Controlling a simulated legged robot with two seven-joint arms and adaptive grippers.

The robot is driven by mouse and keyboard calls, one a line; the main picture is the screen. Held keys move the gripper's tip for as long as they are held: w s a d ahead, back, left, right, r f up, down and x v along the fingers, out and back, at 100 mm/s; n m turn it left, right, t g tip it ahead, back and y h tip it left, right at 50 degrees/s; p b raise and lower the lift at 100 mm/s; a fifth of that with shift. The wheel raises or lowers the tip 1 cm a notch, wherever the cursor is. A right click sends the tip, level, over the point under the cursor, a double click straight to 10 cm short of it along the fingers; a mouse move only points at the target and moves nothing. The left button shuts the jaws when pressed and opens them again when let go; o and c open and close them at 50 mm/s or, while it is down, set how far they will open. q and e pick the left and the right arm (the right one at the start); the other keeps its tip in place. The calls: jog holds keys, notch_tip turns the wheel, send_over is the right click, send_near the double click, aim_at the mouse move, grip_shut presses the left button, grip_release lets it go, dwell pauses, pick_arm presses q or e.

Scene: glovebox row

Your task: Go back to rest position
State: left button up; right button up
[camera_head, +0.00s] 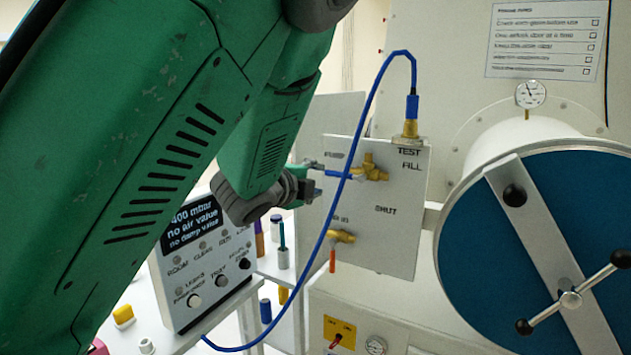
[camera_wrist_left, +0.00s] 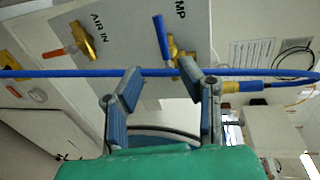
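My left gripper (camera_head: 310,184) is in front of the valve panel (camera_head: 398,225), close to the blue-handled pump valve (camera_head: 372,170). In the left wrist view my left gripper (camera_wrist_left: 160,78) has its fingers spread, with nothing held between them. The blue valve handle (camera_wrist_left: 161,38) stands beyond the fingertips, apart from the gripper. A blue hose (camera_wrist_left: 60,73) crosses the view at the fingertips; I cannot tell whether they touch it. The orange-handled air-in valve (camera_head: 341,237) is lower on the panel. My right gripper is not in view.
A control box (camera_head: 205,265) with a display reading 400 mbar stands below my left arm. The blue hose (camera_head: 377,85) loops from the test fitting (camera_head: 410,128) down past the box. A round blue door (camera_head: 500,250) with a clamp bar is at the right. Small bottles stand behind the box.

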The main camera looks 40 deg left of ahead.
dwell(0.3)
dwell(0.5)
pick_arm(q)
jog(key=s+d+f+n+g+b, duration=0.2)
jog(key=f, duration=0.8)
jog(key=s+d+f+n+g+h+b, duration=0.1)
jog(key=s+d+f+n+g, duration=0.15)
jog(key=f, duration=0.85)
jog(key=s+d+f+n+g+b, duration=0.1)
jog(key=s+f+n+g+b, duration=0.15)
jog(key=f, duration=0.75)
jog(key=s+d+f+n+g+h+b, duration=0.1)
jog(key=s+d+f, duration=0.5)
jog(key=s+f, duration=0.6)
jog(key=s+d+f+n+g+h+b, duration=0.1)
jog(key=s+d+f+n+g+b, duration=0.3)
jog(key=s+f, duration=0.8)
jog(key=d+n+g, duration=0.2)
jog(key=shift+s+f+n+g+h, duration=0.2)
jog(key=shift+n+g+h, duration=0.1)
jog(key=shift+n+h, duration=0.1)
jog(key=shift+w, duration=0.2)
